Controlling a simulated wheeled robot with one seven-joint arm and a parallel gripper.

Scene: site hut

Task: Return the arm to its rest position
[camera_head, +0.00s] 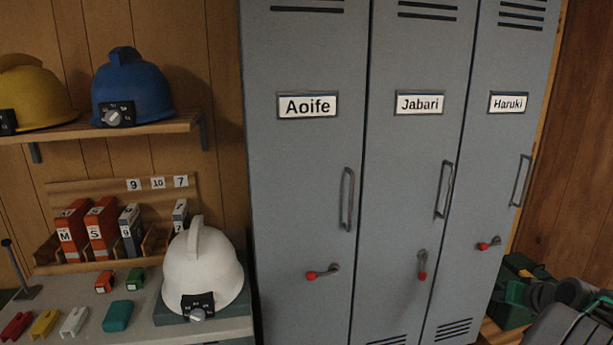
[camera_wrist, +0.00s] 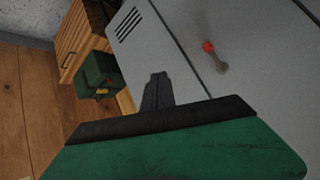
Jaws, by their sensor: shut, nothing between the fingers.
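My gripper (camera_wrist: 157,80) shows in the wrist view as dark fingers, shut together with nothing held, beyond its green and black body. It is in front of a grey locker front, and no contact with it can be made out. In the head view part of my arm (camera_head: 572,300) is at the lower right, in front of a green case; my fingertips cannot be made out there.
Grey lockers labelled Aoife (camera_head: 300,200), Jabari (camera_head: 405,200) and Haruki (camera_head: 490,180) look shut. Jabari's red-tipped lever (camera_head: 422,266) points down; the other two lie sideways. A green case (camera_wrist: 100,75) stands beside them. Helmets and small boxes fill the left shelf (camera_head: 160,127) and bench.

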